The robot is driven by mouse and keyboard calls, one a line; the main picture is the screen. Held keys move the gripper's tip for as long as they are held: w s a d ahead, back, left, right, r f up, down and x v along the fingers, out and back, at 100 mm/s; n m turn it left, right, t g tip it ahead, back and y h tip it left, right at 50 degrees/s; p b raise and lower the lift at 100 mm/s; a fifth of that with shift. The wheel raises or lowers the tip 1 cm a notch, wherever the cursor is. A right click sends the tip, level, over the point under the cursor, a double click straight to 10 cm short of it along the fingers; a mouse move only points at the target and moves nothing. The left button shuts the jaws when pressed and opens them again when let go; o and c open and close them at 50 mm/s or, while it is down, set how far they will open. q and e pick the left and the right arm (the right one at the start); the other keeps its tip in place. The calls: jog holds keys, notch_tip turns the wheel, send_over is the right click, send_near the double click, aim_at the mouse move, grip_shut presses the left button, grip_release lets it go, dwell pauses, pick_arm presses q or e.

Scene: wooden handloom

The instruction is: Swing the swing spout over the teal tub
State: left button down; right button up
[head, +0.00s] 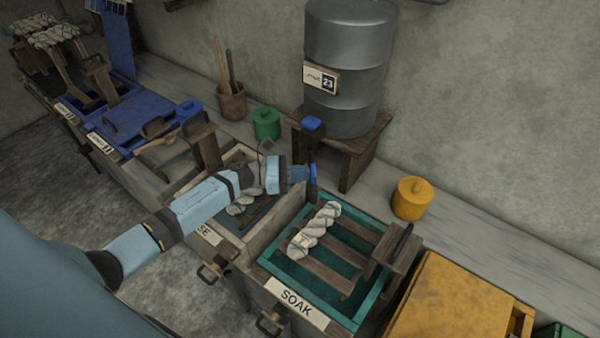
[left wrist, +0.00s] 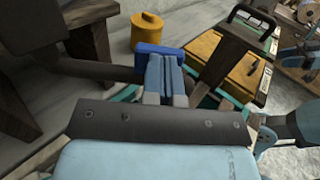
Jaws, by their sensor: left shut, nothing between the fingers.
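The teal tub (head: 290,268), labelled SOAK, stands at lower centre in the head view, with wooden slats and a twisted pale skein across it. A dark swing spout (left wrist: 98,69) with a blue end piece (left wrist: 152,49) crosses the left wrist view. In the head view the blue end (head: 313,174) shows near the tub's far left corner. My left gripper (head: 306,174) is shut and empty, its fingertips (left wrist: 165,62) close beside the blue end; I cannot tell whether they touch. The arm hides part of the neighbouring tub.
A grey metal drum (head: 346,75) marked 23 stands on a wooden stand (head: 366,150) behind the spout. A yellow canister (head: 411,199) sits on the ledge at right, a green one (head: 266,124) at left. A yellow tub (head: 455,300) adjoins the teal one. A wooden post (head: 393,250) rises at its right.

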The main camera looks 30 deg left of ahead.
aim_at(314, 175)
pick_arm(q)
jog(key=d+n+t+y+b, duration=0.1)
jog(key=w+d+n+t+y, duration=0.1)
jog(key=d+t, duration=0.1)
jog(key=shift+f+n+y+b, duration=0.1)
jog(key=shift+n+y+b, duration=0.2)
jog(key=shift+n+b, duration=0.1)
jog(key=shift+w+d+n+t+y, duration=0.3)
jog(key=shift+t+y, duration=0.1)
jog(key=shift+t, duration=0.1)
jog(key=shift+w+d+r+b, duration=0.2)
jog(key=shift+w+d+b, duration=0.2)
jog(key=shift+b, duration=0.2)
pick_arm(e)
notch_tip(314, 175, down, 3)
jog(key=shift+a, duration=0.15)
pick_arm(q)
jog(key=shift+f, duration=0.15)
pick_arm(e)
jog(key=shift+s+f, duration=0.1)
jog(key=shift+f, duration=0.05)
